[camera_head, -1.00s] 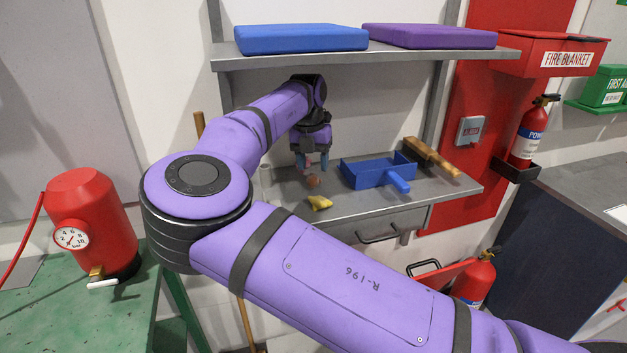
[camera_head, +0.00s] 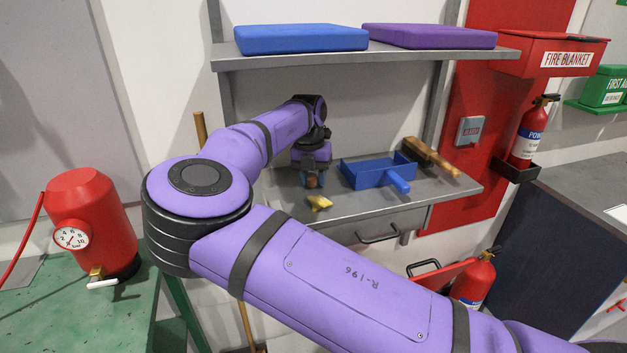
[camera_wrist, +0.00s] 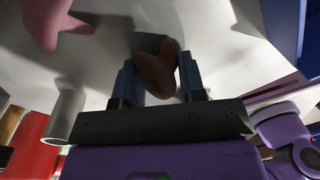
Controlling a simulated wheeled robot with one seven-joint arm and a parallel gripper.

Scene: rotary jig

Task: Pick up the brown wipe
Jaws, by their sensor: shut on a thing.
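The brown wipe (camera_wrist: 157,74) is a small crumpled piece between the two blue fingers of my gripper (camera_wrist: 160,82) in the wrist view. In the head view the brown wipe (camera_head: 312,182) shows as a small brown spot at my gripper (camera_head: 312,180), low over the lower shelf. My gripper is shut on the wipe. I cannot tell whether the wipe still touches the shelf.
A yellow wipe (camera_head: 320,202) lies at the shelf's front edge. A blue dustpan (camera_head: 365,174) and a wooden-handled brush (camera_head: 430,158) lie to the right. A pink piece (camera_wrist: 45,22) shows in the wrist view. The upper shelf (camera_head: 400,55) hangs above my arm.

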